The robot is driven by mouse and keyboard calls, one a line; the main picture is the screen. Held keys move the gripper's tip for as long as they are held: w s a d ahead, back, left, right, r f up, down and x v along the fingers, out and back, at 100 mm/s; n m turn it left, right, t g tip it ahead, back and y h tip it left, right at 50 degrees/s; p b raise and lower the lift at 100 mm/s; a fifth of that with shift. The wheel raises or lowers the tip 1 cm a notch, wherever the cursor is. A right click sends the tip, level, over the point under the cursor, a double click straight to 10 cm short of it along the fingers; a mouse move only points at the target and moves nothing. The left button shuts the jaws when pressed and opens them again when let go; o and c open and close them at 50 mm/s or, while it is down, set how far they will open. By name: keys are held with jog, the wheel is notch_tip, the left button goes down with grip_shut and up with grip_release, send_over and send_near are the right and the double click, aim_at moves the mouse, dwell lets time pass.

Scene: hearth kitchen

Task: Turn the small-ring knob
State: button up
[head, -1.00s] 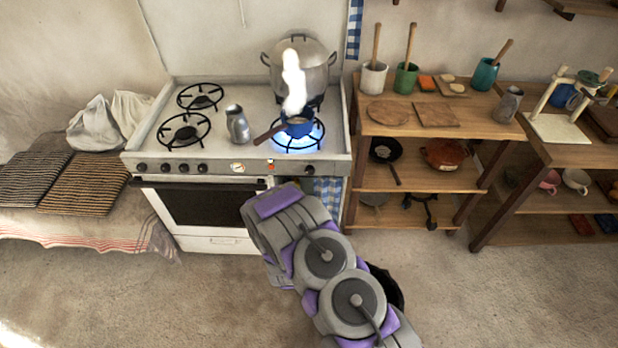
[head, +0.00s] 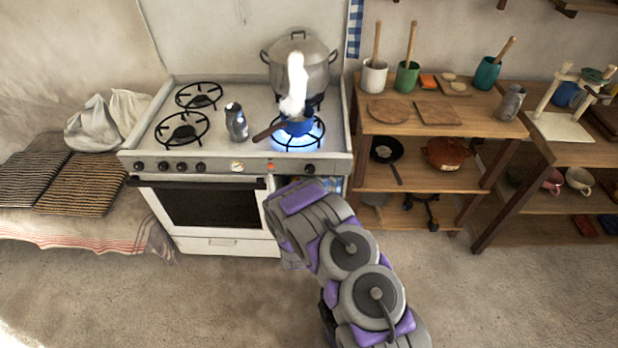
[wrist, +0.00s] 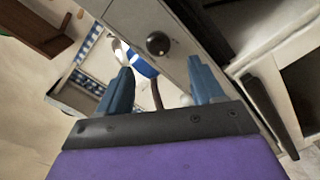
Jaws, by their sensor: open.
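A row of dark knobs is on the stove's front panel; several are at the left, and one knob (head: 309,168) sits alone at the right end. In the wrist view a round dark knob (wrist: 158,43) is on a pale panel, ahead of and apart from my fingertips. I cannot read any marking that tells which ring it serves. My gripper (wrist: 163,78) is open, its two blue fingers apart with no knob between them. In the head view my arm hides the gripper below the panel's right end. The front right ring (head: 297,138) burns with a blue flame.
A small blue pot (head: 294,126) with a brown handle steams over the flame. A large lidded pot (head: 299,65) stands behind it, and a metal jug (head: 236,122) to its left. The oven handle (head: 195,183) juts out below the panel. Wooden shelves (head: 440,128) stand at right.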

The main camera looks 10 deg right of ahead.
aim_at(309, 172)
jog(key=w, duration=0.2)
jog(key=w+d+b, duration=0.1)
jog(key=w, duration=0.2)
jog(key=w+b, duration=0.1)
jog(key=w, duration=0.2)
jog(key=shift+d, duration=0.25)
jog(key=shift+c, duration=0.2)
jog(key=c, duration=1)
